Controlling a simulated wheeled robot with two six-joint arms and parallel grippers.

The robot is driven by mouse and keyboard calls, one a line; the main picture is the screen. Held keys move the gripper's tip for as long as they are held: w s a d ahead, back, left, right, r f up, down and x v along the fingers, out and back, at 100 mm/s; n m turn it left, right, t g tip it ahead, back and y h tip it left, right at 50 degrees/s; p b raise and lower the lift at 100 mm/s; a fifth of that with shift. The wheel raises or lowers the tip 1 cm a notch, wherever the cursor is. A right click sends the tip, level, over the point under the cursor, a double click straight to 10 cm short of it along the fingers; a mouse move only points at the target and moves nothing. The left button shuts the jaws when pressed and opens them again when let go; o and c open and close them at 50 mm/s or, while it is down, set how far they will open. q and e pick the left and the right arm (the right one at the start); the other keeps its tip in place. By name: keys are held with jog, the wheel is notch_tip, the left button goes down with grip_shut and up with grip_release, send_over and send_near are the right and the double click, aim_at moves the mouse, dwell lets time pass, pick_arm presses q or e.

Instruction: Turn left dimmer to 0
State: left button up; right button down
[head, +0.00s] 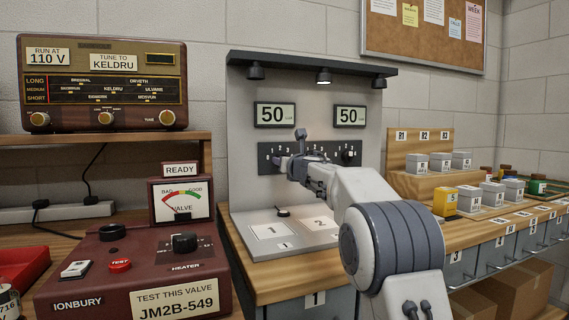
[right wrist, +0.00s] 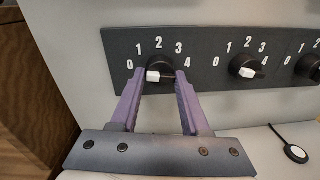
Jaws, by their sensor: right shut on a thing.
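The left dimmer (right wrist: 158,66) is a black knob with a pale mark on its handle, on a dark panel (right wrist: 110,55) with a 0 to 4 scale. My right gripper (right wrist: 161,75) has its purple fingers on either side of this knob and is shut on it. In the head view my right gripper (head: 287,164) reaches the panel's left end and hides the left knob. The left display (head: 275,115) above the panel reads 50. My left gripper is in neither view.
A second knob (right wrist: 244,66) and a third (right wrist: 311,67) sit to the right on the panel. A plate with areas 1 and 2 (head: 290,232) lies below. A red valve tester (head: 130,265) stands at left.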

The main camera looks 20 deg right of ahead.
jog(key=shift+c, duration=2)
grip_release()
jog(key=s+b, duration=0.3)
jog(key=s, duration=0.7)
jog(key=shift+s+a+b, duration=0.2)
jog(key=shift+b, duration=0.15)
